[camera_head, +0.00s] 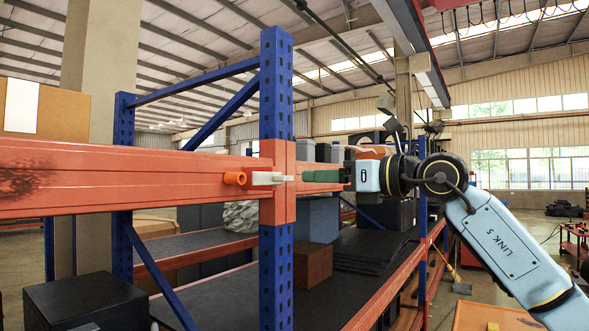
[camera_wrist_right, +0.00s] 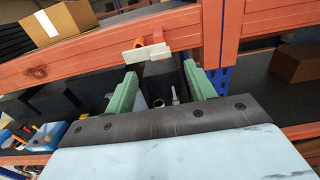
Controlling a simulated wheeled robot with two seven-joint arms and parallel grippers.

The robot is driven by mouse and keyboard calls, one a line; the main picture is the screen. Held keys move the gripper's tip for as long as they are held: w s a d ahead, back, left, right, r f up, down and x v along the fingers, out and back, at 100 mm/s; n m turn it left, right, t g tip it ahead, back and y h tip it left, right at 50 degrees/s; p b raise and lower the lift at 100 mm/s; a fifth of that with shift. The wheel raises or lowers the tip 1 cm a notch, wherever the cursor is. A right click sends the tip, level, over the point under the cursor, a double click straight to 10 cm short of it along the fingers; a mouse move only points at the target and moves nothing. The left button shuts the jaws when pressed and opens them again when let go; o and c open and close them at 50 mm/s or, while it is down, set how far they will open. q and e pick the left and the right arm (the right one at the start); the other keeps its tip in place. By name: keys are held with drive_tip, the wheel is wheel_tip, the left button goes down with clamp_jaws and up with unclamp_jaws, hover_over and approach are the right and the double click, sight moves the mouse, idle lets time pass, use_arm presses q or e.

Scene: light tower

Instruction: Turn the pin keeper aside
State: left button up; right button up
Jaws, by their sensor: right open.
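The pin keeper is a flat pale-grey bar (camera_head: 268,178) lying roughly level against the orange beam, beside the blue upright. An orange round pin (camera_head: 234,178) sticks out at its left end. In the right wrist view the keeper (camera_wrist_right: 147,52) lies across the beam beyond my fingertips, with the orange pin (camera_wrist_right: 139,42) partly behind it. My right gripper (camera_head: 308,176) points left at the keeper's right end in the head view. In the right wrist view its two green fingers (camera_wrist_right: 161,73) are spread apart with nothing between them. My left gripper is not in view.
The orange beam (camera_head: 120,175) joins a blue perforated upright (camera_head: 276,100). A cardboard box (camera_head: 45,108) sits on the beam level at left. Below are a dark shelf (camera_head: 230,290), a black box (camera_head: 85,302) and a brown box (camera_head: 312,264).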

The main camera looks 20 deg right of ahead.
sight(289, 177)
drive_tip(key=p+x, duration=0.2)
drive_tip(key=x, duration=0.5)
clamp_jaws()
